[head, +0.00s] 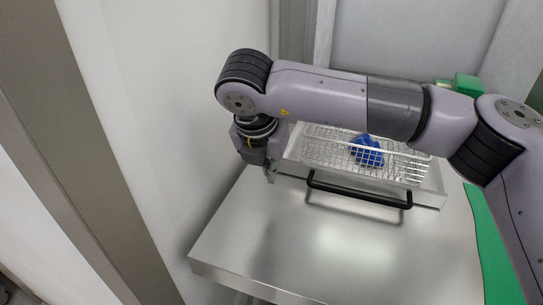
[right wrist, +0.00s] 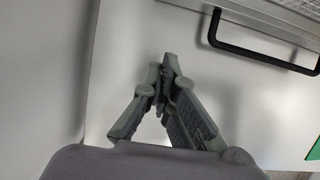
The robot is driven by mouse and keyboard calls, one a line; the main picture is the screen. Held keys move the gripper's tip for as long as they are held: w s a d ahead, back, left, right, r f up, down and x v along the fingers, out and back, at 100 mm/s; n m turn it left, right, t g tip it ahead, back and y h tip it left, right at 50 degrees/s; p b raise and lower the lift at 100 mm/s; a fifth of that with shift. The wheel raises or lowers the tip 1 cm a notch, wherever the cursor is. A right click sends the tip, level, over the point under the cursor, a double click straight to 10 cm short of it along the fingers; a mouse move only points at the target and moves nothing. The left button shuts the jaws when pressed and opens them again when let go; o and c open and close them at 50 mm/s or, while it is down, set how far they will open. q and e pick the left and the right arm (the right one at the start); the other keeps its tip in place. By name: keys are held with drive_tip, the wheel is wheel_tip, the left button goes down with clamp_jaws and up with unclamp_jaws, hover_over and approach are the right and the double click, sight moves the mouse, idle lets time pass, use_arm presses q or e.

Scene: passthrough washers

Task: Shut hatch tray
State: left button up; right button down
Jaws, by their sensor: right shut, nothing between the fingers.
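The hatch tray (head: 428,189) is a metal tray with a black bar handle (head: 358,194) on its front, seen at the centre right of the head view. A white wire basket (head: 325,150) sits in it with a blue item (head: 367,152) inside. The handle also shows at the upper right of the right wrist view (right wrist: 262,55). My right gripper (head: 271,176) points down just left of the handle, apart from it. In the right wrist view its fingertips (right wrist: 168,62) meet with nothing between them. My left gripper is not in view.
A bare steel surface (head: 330,245) lies in front of the tray and is clear. A green strip (head: 490,235) runs along its right side. A white wall (head: 150,120) stands close on the left. A green block (head: 466,84) shows behind my right arm.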

sight(282, 180)
drive_tip(key=p+x, duration=0.1)
drive_tip(key=x, duration=0.2)
drive_tip(key=shift+w+d+f+p, duration=0.1)
drive_tip(key=shift+w+f+p, duration=0.1)
drive_tip(key=shift+p, duration=0.2)
drive_tip(key=p+x, duration=0.1)
drive_tip(key=x, duration=0.3)
drive_tip(key=shift+p, duration=0.35)
drive_tip(key=shift+w+d+r+p, duration=0.1)
drive_tip(key=shift+w+d+p, duration=0.05)
drive_tip(key=shift+w+p, duration=0.4)
drive_tip(key=shift+w+d+r+p, duration=0.1)
drive_tip(key=shift+w+d+p, duration=0.1)
drive_tip(key=shift+w+p, duration=0.35)
drive_tip(key=shift+w+d+f, duration=0.1)
drive_tip(key=shift+w+f, duration=0.05)
drive_tip(key=shift+w, duration=0.3)
drive_tip(key=shift+w+d+f, duration=0.1)
drive_tip(key=shift+w+f, duration=0.05)
drive_tip(key=shift+w, duration=0.25)
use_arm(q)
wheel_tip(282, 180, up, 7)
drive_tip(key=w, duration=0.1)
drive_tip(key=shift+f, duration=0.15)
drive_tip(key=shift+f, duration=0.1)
